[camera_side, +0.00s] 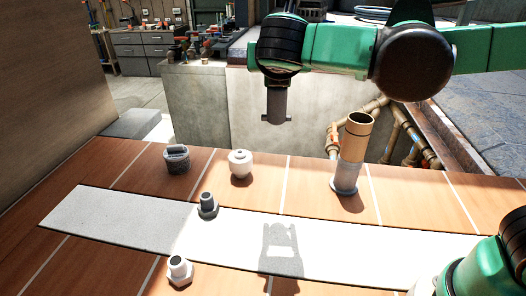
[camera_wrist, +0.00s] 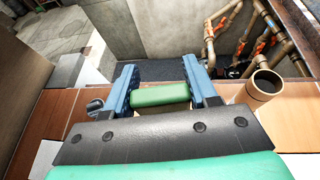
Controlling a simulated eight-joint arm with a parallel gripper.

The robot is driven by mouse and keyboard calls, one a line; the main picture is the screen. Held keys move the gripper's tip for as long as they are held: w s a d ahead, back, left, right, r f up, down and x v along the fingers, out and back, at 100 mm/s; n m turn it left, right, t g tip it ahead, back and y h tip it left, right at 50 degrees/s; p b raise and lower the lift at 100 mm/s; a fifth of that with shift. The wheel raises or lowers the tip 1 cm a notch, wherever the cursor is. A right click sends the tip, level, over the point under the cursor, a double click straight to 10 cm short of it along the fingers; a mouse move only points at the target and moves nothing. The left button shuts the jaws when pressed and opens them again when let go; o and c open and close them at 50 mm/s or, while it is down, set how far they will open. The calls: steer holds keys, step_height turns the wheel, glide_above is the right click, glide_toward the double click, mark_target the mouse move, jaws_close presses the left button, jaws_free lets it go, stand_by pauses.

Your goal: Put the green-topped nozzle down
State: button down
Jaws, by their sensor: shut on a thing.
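My gripper (camera_wrist: 160,78) has two blue fingers, seen in the wrist view. They are shut on the green-topped nozzle (camera_wrist: 160,95), whose green top shows between them. Its lower part is hidden in that view. In the side view, a dark grey piece (camera_side: 277,104) hangs below my wrist, well above the tiled surface. I cannot tell there how much of it is finger and how much is nozzle. A shadow of the gripper falls on the pale strip (camera_side: 120,215).
On the brown tiles (camera_side: 410,195) stand a tall tan-topped tube (camera_side: 352,150), a white round fitting (camera_side: 240,164) and a dark ribbed cap (camera_side: 176,159). A grey-topped fitting (camera_side: 207,205) is on the strip's edge; another (camera_side: 180,270) stands in front. Pipes (camera_side: 395,130) lie behind. The strip's right part is clear.

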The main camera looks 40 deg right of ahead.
steer(key=shift+w+d+r+n+t+y, duration=0.2)
steer(key=shift+d+n+t+y, duration=0.15)
steer(key=shift+d+n+y, duration=0.45)
steer(key=shift+w+d+r+n+t+y, duration=0.2)
steer(key=shift+d+n+t+y, duration=0.3)
steer(key=shift+d, duration=0.5)
steer(key=shift+w+d+r+n+t+y, duration=0.15)
steer(key=shift+w+d+n+t+y, duration=0.1)
steer(key=shift+d+n+y, duration=0.55)
steer(key=shift+d, duration=0.1)
steer(key=s+a+m+g+h, duration=0.3)
steer(key=s+a+m+h, duration=0.25)
steer(key=a, duration=0.35)
step_height(320, 180, down, 20)
steer(key=shift+w+d+f, duration=0.1)
steer(key=shift+d+f, duration=0.05)
steer(key=shift+f, duration=0.05)
steer(key=shift+c, duration=1.3)
jaws_free()
steer(key=shift+f, duration=0.15)
